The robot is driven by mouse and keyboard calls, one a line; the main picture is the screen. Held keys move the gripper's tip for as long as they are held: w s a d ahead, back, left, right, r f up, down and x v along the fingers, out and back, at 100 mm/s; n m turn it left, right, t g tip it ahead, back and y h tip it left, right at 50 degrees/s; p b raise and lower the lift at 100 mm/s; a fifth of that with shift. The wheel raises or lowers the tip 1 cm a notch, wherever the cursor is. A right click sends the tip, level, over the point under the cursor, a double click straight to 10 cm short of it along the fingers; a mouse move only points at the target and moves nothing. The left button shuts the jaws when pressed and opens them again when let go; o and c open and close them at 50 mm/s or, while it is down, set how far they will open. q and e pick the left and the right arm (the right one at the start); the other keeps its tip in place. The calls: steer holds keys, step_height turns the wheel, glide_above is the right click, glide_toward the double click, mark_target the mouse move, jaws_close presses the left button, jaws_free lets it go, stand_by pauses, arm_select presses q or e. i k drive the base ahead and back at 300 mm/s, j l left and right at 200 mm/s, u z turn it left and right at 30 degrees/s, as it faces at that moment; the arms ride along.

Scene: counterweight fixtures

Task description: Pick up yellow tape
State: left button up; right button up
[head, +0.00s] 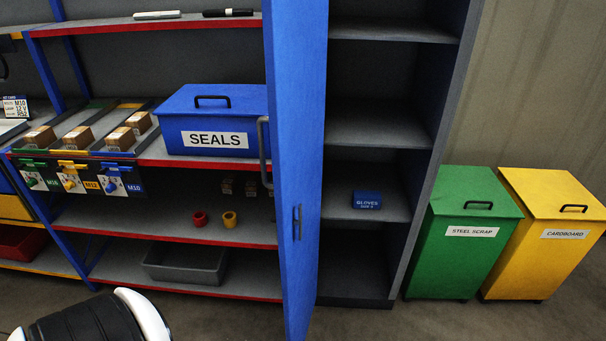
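A small yellow roll (230,218), which looks like the yellow tape, sits on the middle shelf (150,222) of the red-edged rack, below the blue SEALS box. A similar red roll (200,218) is just to its left, with a small gap between them. Neither of my grippers is in view.
An open blue cabinet door (296,170) stands to the right of the yellow roll. The blue SEALS box (213,103) is on the shelf above, a grey bin (186,265) on the shelf below. The shelf left of the rolls is clear. Green (470,262) and yellow (550,262) waste bins stand far right.

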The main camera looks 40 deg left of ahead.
mark_target(230, 220)
steer(key=j+u, duration=0.1)
steer(key=j, duration=0.85)
steer(key=i+j+u, duration=0.1)
steer(key=j, duration=0.8)
steer(key=j+u, duration=0.1)
steer(key=j, duration=0.15)
steer(key=k+j+u, duration=0.1)
steer(key=u, duration=0.85)
steer(key=i+j, duration=0.2)
steer(key=j, duration=0.15)
steer(key=i+j, duration=0.2)
steer(key=j, duration=0.2)
steer(key=i+j+z, duration=0.1)
steer(key=j, duration=0.25)
steer(key=i+j, duration=0.45)
steer(key=j, duration=0.3)
steer(key=z, duration=0.05)
